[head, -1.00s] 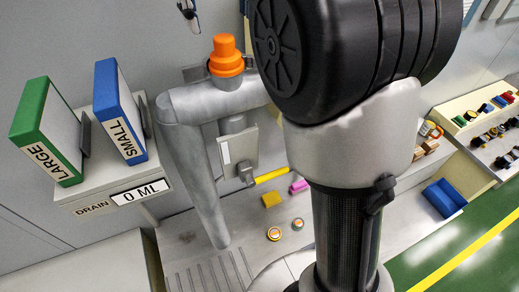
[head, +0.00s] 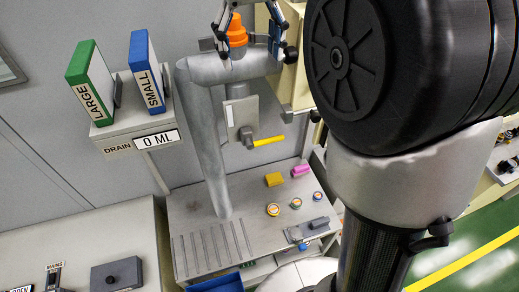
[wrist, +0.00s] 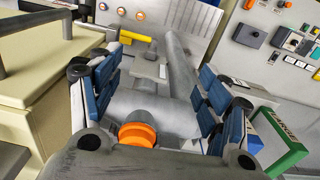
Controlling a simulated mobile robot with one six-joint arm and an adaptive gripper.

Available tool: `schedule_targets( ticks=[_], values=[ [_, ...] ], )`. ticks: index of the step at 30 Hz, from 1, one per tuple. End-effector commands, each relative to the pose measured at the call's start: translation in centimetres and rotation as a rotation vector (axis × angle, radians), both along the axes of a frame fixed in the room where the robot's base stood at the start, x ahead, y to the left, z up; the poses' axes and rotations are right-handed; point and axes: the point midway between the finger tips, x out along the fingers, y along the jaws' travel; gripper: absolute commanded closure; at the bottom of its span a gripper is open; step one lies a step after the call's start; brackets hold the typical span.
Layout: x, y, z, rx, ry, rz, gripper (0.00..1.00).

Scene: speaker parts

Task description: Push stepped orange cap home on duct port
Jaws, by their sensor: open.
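The stepped orange cap (head: 237,31) sits upright on the upturned port at the top of the grey duct (head: 205,70). In the wrist view the cap (wrist: 137,135) shows low in the picture, between the two open jaws and close to the grey palm. My gripper (head: 250,45) comes down from above with its fingers apart on either side of the cap. In the wrist view the blue-padded fingers of my gripper (wrist: 160,80) straddle the duct, with no grip on the cap. The seam between cap and port is partly hidden, so I cannot tell how deep the cap sits.
A valve with a yellow handle (head: 268,140) hangs below the duct. Green (head: 90,85) and blue (head: 147,72) binders stand on the drain box (head: 122,128) at left. A beige cabinet (head: 296,85) is close on the right. Small parts lie on the bench (head: 245,205) below.

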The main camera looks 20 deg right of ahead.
Motion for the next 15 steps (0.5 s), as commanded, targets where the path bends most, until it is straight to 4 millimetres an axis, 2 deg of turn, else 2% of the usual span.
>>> schedule_targets(
  ticks=[3, 15],
  values=[
    [0.0, 0.0, -2.5, 0.000, 0.005, -0.003, 0.30],
    [-0.2, 0.0, -10.5, 0.000, 0.005, -0.013, 0.30]
  ],
)
